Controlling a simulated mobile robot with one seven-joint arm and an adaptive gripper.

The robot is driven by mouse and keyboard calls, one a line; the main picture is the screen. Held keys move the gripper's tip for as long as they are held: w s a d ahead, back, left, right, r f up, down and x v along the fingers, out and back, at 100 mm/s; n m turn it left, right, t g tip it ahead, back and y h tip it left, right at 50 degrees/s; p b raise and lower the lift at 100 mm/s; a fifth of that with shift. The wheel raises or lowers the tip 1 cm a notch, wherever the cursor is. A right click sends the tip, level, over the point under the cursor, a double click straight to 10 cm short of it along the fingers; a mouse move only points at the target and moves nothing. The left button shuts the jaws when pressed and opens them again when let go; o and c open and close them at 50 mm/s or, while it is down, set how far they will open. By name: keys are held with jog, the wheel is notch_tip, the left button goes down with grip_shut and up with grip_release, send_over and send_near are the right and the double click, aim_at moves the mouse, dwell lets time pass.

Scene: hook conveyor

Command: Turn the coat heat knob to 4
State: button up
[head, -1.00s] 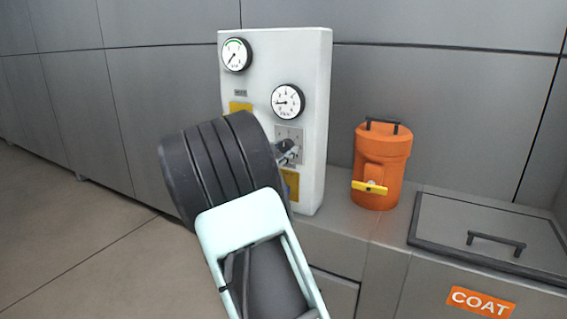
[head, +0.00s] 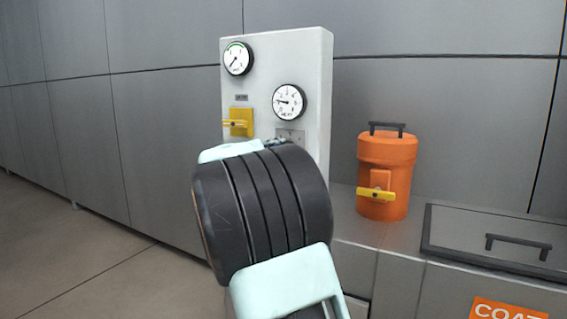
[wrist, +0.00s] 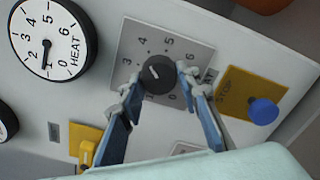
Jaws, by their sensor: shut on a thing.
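The coat heat knob (wrist: 160,78) is round and black with a white mark. It sits on a grey dial plate (wrist: 127,75) numbered around it. The mark lies on the knob's upper left part, roughly towards 3 and 4; the exact number is hard to tell. My gripper (wrist: 166,82) has its fingers on both sides of the knob and is shut on it. The round HEAT gauge (wrist: 58,25) is beside the plate, its needle at the low end of the scale. It also shows in the head view (head: 289,102), where my arm hides the knob and gripper.
A yellow STOP plate with a blue button (wrist: 262,110) is close to my right finger. A yellow switch (head: 238,122) and another gauge (head: 238,58) are on the white panel (head: 318,100). An orange canister (head: 388,160) and a lidded COAT bin (head: 490,232) stand to the right.

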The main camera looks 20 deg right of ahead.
jog(key=shift+m+b, duration=0.3)
jog(key=shift+m, duration=0.1)
jog(key=o, duration=1.2)
jog(key=shift+c, duration=0.2)
jog(key=shift+a, duration=0.15)
jog(key=v, duration=1.2)
